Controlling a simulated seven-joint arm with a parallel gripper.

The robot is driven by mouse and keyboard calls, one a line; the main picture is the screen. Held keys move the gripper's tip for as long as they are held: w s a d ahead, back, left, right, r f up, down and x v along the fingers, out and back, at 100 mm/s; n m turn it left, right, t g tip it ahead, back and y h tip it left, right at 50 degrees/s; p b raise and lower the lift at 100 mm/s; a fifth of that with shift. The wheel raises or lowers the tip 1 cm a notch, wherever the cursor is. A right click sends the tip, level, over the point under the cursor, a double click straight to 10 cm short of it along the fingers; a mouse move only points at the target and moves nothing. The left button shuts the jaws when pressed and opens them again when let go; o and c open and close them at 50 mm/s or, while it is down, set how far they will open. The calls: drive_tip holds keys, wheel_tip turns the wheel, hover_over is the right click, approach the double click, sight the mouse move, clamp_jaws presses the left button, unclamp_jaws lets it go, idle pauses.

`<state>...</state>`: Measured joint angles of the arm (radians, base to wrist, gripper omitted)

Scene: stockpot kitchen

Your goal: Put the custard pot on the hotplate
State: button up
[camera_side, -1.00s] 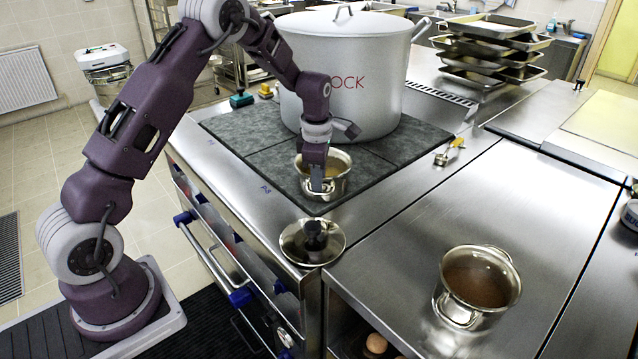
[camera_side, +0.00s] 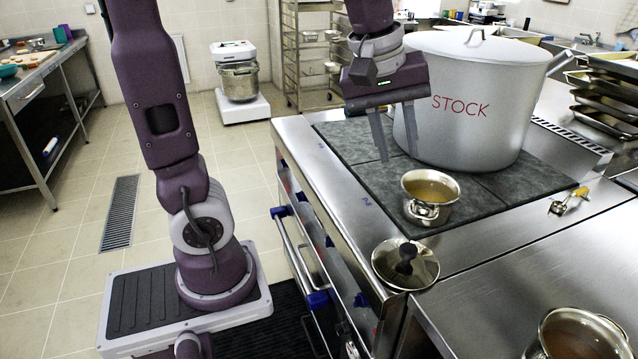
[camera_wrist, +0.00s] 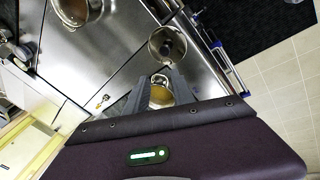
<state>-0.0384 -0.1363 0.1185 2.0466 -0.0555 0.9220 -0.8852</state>
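A small steel pot with yellow-brown contents, apparently the custard pot (camera_side: 430,190), stands upright on the dark tiled hotplate (camera_side: 480,203), near its front edge. In the wrist view this pot (camera_wrist: 161,93) shows between my fingers, beyond them. My gripper (camera_side: 397,158) is open and empty, above and to the left of the pot, apart from it. The wrist view also shows my gripper's (camera_wrist: 160,76) two fingers spread.
A large stockpot (camera_side: 470,140) fills the back of the hotplate. A lid with a dark knob (camera_side: 420,268) lies at the counter's front corner. A second small pot with brown contents (camera_side: 577,345) stands at lower right. A yellow-handled tool (camera_side: 568,201) lies right of the hotplate.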

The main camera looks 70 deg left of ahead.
drive_tip(key=s+d+f+m+t, duration=0.1)
drive_tip(key=s+m, duration=0.5)
drive_tip(key=s, duration=0.1)
drive_tip(key=s+d+f+m+t, duration=0.1)
drive_tip(key=s+d+m, duration=0.1)
drive_tip(key=s+m, duration=0.4)
drive_tip(key=shift+s+d, duration=0.3)
drive_tip(key=shift+s, duration=0.8)
